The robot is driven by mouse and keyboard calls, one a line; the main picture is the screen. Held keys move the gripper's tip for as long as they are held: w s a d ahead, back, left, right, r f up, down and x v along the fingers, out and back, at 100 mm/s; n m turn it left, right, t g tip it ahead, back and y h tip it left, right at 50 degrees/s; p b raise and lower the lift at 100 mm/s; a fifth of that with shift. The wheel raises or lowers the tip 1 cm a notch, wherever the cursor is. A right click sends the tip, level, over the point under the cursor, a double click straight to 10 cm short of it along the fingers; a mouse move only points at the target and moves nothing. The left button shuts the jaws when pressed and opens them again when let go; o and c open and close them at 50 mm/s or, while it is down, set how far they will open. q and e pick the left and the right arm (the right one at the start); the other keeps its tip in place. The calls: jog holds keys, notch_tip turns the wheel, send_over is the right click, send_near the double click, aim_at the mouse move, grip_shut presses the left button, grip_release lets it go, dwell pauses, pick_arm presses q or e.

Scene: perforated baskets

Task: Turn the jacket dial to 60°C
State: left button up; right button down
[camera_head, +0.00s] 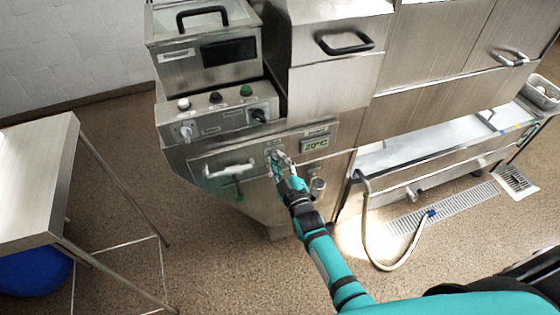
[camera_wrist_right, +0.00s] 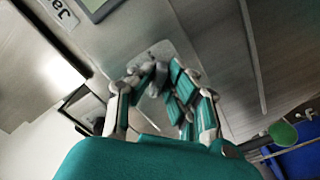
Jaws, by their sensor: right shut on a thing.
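The jacket dial (camera_wrist_right: 157,76) is on the steel front panel (camera_head: 222,159) of the machine, left of a small display (camera_head: 315,145) that appears to read 20°C. My right gripper (camera_head: 279,158) reaches up to the panel from below and is shut on the dial. In the right wrist view my right gripper (camera_wrist_right: 160,82) has its teal and grey fingers on both sides of the dial and hides most of it, so its pointer cannot be read. My left gripper is not in view.
A lever handle (camera_head: 230,170) sticks out just left of the dial. Above are a control box (camera_head: 222,118) with buttons and knobs and a lidded steel box (camera_head: 205,65). A steel table (camera_head: 35,180) stands at left. A hose (camera_head: 366,225) hangs at right. Open floor lies between.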

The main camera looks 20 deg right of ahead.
jog(key=m, duration=0.4)
jog(key=shift+w+a+r, duration=0.1)
jog(key=shift+w+r, duration=0.05)
jog(key=shift+m, duration=1.9)
jog(key=shift+r, duration=0.1)
jog(key=c, duration=1.5)
grip_release()
jog(key=shift+o, duration=0.8)
jog(key=shift+a+f, duration=0.1)
jog(key=shift+f, duration=0.1)
jog(key=shift+s+f, duration=0.1)
jog(key=shift+s, duration=0.1)
jog(key=s, duration=1.1)
jog(key=shift+s+d, duration=0.2)
jog(key=shift+s, duration=0.05)
